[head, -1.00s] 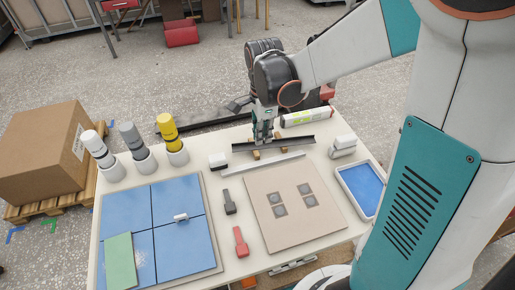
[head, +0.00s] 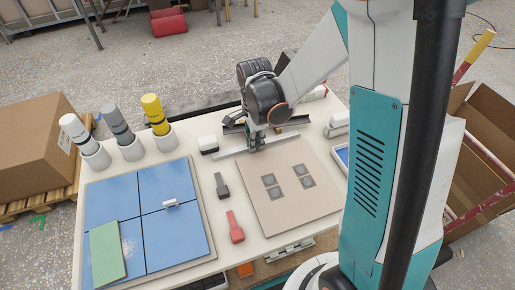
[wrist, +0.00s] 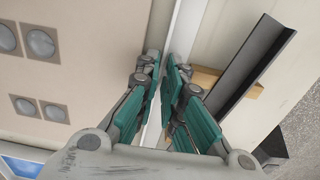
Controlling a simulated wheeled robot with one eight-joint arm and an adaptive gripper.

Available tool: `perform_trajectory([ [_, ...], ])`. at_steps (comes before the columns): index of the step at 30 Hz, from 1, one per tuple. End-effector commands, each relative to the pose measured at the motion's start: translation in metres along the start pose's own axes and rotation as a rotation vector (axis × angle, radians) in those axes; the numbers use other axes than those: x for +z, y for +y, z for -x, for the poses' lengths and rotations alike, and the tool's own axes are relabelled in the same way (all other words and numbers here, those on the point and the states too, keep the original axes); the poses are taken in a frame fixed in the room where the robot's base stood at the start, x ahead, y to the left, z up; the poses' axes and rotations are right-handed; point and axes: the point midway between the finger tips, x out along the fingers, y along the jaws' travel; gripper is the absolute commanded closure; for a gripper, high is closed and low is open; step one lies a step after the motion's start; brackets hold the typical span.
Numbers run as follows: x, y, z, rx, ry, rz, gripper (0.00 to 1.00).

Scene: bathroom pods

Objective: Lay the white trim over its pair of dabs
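The white trim (head: 232,153) is a long thin strip lying along the back edge of a beige board (head: 290,215). Several grey dabs on square patches (head: 303,170) sit on that board in two rows; which pair belongs to the trim I cannot tell. My gripper (head: 257,146) points down at the middle of the trim. In the wrist view, the fingertips (wrist: 161,64) stand on either side of a narrow gap, with the trim (wrist: 187,28) running between and beyond them. Whether they touch it is unclear. Dabs also show at left (wrist: 40,43).
A dark angled strip (wrist: 252,66) lies on wooden blocks behind the trim. A grey tool (head: 221,185) and a red tool (head: 235,228) lie left of the board. Blue tiles (head: 170,238), bottles in cups and a blue-filled tray (head: 341,163) surround the work area.

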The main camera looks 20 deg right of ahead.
Motion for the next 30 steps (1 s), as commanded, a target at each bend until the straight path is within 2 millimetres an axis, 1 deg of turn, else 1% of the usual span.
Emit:
perform_trajectory([
  [1,0.0,0.0,-0.005,0.0,0.0,0.0,0.92],
  [7,0.0,0.0,-0.005,0.0,0.0,0.0,0.92],
  [8,0.0,0.0,-0.005,0.0,0.0,0.0,0.94],
  [9,0.0,0.0,-0.005,0.0,0.0,0.0,1.0],
  [21,0.0,0.0,-0.004,0.0,0.0,0.0,1.0],
  [26,0.0,0.0,0.004,0.0,0.0,0.0,1.0],
  [30,0.0,0.0,0.02,0.0,0.0,0.0,1.0],
])
